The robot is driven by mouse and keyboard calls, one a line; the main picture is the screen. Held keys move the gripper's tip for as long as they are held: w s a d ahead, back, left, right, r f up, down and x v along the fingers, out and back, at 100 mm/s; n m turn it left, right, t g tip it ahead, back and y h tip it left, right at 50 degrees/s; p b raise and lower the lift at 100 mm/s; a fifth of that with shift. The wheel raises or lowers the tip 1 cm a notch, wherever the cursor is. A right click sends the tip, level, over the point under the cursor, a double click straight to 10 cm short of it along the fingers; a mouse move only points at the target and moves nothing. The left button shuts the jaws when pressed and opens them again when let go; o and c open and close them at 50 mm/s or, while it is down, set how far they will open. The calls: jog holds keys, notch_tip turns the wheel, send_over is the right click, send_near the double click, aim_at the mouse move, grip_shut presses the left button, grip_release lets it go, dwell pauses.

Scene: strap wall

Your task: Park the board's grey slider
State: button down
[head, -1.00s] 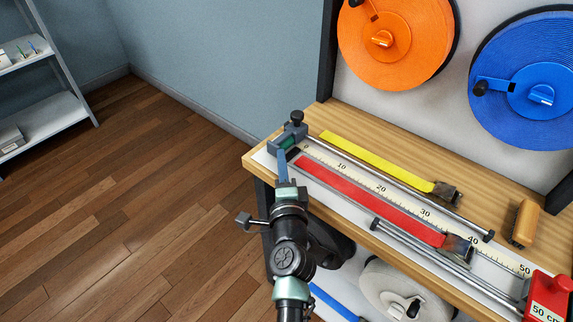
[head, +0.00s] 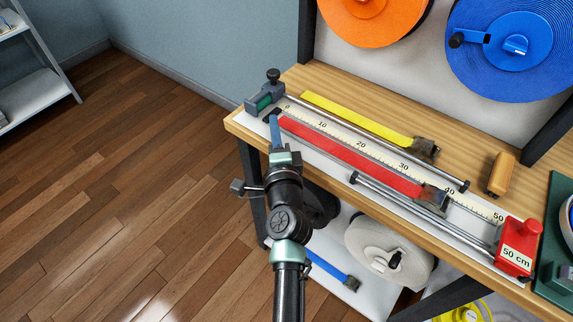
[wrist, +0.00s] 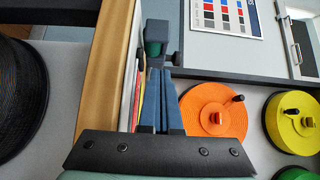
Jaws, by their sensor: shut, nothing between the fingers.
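The measuring board (head: 478,233) lies along the front of the wooden bench, with a scale from 0 to 50. A grey block (head: 259,103) with a black knob and a green insert stands at its 0 end; it looks like the grey slider, though I cannot be sure. The block also shows in the wrist view (wrist: 157,32), straight beyond my fingers. My gripper (head: 273,119) is shut and empty, its blue fingers together near the 0 end, just right of the block. I cannot tell whether they touch the board. A red strap (head: 350,155) with a metal end lies along the board.
A yellow strap (head: 355,118) lies behind the scale. A red 50 cm block (head: 516,246) stands at the board's right end. A tan-handled tool (head: 501,174) rests on the bench. Strap reels (head: 508,40) hang behind. A lower shelf holds a white reel (head: 385,245). The floor at left is clear.

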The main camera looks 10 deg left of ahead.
jog(key=v, duration=0.9)
jog(key=shift+s, duration=0.4)
